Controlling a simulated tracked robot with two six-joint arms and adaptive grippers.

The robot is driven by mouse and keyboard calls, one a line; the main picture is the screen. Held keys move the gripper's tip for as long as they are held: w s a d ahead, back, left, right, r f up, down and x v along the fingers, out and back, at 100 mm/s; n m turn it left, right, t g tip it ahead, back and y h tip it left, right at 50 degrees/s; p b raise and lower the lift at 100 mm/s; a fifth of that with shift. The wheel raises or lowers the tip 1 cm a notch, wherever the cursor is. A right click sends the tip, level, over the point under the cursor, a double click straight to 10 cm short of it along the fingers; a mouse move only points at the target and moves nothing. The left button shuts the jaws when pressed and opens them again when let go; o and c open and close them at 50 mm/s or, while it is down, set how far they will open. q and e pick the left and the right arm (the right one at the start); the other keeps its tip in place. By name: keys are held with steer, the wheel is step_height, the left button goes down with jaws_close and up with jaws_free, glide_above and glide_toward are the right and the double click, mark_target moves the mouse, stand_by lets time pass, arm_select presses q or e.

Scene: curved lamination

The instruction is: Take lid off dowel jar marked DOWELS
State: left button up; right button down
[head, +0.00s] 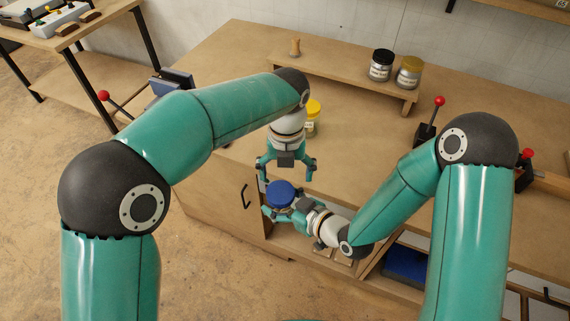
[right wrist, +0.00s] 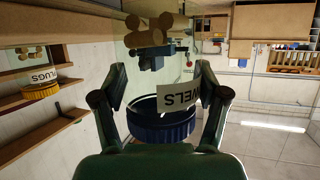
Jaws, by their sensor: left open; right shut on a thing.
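The DOWELS jar is clear with a white label (right wrist: 190,95) and a blue lid (head: 280,194). The right wrist view shows it upside down, the blue lid (right wrist: 162,128) low in the picture and wooden dowels (right wrist: 150,32) above. Part of the label is hidden by a finger. My right gripper (right wrist: 160,88) is shut on the jar, one finger on each side. In the head view the right gripper (head: 283,203) holds the jar in front of the bench, lid facing up. My left gripper (head: 286,176) is open and empty, just above and behind the lid, apart from it.
A yellow-lidded jar (head: 314,118), labelled PLUGS (right wrist: 40,78) in the right wrist view, stands behind my left gripper. A raised shelf (head: 340,82) bears a black-lidded jar (head: 381,66), a gold-lidded jar (head: 409,73) and a wooden peg (head: 295,47). Red-knobbed clamps (head: 428,130) stand right.

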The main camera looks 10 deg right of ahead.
mark_target(286, 189)
arm_select(q)
steer(key=shift+f, duration=2.6)
